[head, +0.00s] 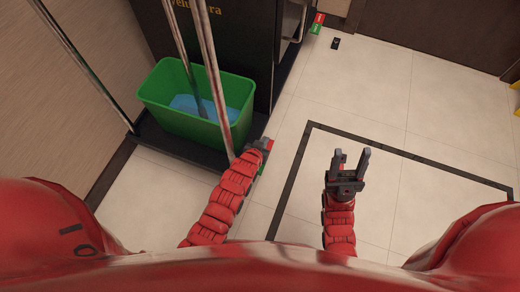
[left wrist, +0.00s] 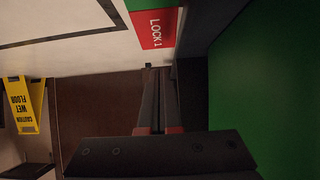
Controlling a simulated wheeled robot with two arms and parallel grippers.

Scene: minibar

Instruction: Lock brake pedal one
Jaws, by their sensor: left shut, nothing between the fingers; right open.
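Brake pedal one shows in the left wrist view as a red plate marked "LOCK 1" (left wrist: 155,28) with a green part (left wrist: 137,4) beside it. In the head view a bit of its red (head: 270,145) shows at the cart's near corner, mostly hidden by my left gripper (head: 262,145). My left gripper is shut and empty, its fingertips (left wrist: 160,70) close beside the red plate; whether they touch it I cannot tell. My right gripper (head: 351,156) is open and empty over the floor, right of the cart.
The cart's dark base (head: 165,144) carries a green bin (head: 160,95) with blue inside, and metal poles rise beside it. Another red and green pedal (head: 318,19) is at the far corner, near a small black object (head: 335,43). A yellow wet-floor sign (left wrist: 22,103) stands apart.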

